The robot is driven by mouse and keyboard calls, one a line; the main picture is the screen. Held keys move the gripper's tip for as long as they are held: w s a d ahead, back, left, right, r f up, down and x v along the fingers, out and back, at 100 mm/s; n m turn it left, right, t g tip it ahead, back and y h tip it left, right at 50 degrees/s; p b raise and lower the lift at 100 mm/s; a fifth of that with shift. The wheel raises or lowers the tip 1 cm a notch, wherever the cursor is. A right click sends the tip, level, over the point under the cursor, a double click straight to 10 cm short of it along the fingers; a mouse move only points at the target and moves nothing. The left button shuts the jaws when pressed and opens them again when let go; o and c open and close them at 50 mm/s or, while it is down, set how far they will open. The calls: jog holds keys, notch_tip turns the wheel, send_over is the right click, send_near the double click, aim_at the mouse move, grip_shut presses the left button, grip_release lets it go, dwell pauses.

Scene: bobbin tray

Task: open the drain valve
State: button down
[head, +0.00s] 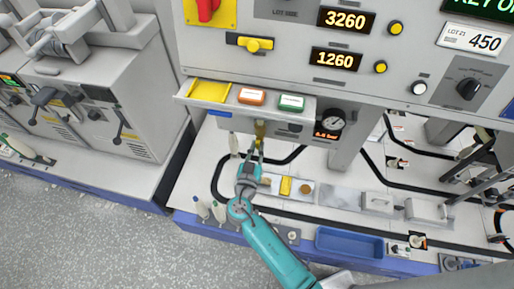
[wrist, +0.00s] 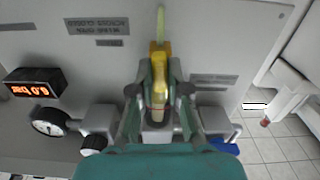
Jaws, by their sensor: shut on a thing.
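The drain valve's yellow lever (wrist: 160,62) points straight up the wrist view, away from my gripper's wrist. It lies across the line of the grey fittings (wrist: 100,118) on either side of it. My gripper (wrist: 160,88) has its fingers on both sides of the lever and is shut on it. In the head view the yellow lever (head: 260,129) shows below the panel's shelf, with my gripper (head: 256,149) at its lower end. The valve's body is mostly hidden behind my fingers.
A round gauge (wrist: 48,121) and a red-lit display (wrist: 33,83) sit left of the valve in the wrist view. The shelf (head: 220,101) with orange and green buttons hangs above my gripper.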

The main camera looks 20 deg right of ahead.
jog(key=shift+m, duration=0.6)
jog(key=c, duration=1.1)
grip_release()
jog(key=shift+c, duration=0.2)
jog(key=v, duration=1.2)
